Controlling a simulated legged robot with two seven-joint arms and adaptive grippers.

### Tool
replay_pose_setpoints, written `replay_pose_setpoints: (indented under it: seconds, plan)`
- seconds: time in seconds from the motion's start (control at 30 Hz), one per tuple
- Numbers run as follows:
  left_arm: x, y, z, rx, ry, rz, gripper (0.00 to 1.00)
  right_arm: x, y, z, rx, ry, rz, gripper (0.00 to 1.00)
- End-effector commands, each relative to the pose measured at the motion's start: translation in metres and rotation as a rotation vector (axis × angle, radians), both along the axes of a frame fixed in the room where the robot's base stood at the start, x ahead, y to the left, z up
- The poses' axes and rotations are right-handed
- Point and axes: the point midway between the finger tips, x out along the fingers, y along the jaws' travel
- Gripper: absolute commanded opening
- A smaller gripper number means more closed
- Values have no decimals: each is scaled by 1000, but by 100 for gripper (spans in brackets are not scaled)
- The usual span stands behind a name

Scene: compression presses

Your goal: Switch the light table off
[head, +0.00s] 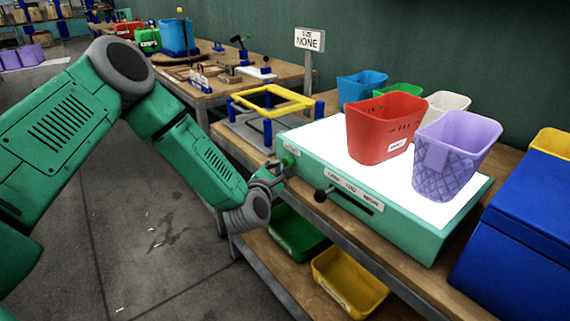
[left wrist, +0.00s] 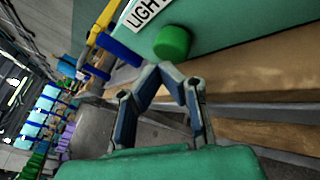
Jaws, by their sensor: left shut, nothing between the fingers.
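The light table (head: 393,215) is a green box with a bright white, lit top, standing on a wooden bench. A round green button (head: 288,160) sticks out of its front at the left end, next to a small label. In the left wrist view the button (left wrist: 172,42) lies just beyond my fingertips, beside a label reading LIGHT. My left gripper (head: 283,171) is shut and empty, close to the button; I cannot tell whether it touches. It also shows in the left wrist view (left wrist: 163,72). My right gripper is not in view.
A red basket (head: 380,135) and a purple basket (head: 450,165) stand on the lit top. A black slider knob (head: 320,196) sits on the front by a level label. A yellow frame (head: 270,102) stands to the left, a blue box (head: 525,235) to the right. Trays lie below.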

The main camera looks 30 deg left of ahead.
Motion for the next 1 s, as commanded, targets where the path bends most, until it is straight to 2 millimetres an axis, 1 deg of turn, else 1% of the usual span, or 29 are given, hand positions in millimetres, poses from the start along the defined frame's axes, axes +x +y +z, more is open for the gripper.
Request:
replay_pose_setpoints:
  seconds: [0.3,1.0]
  plan:
    - [7,-4,2,-1,-1,0,0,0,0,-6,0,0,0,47]
    - [12,-6,3,1,-3,0,0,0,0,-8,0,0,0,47]
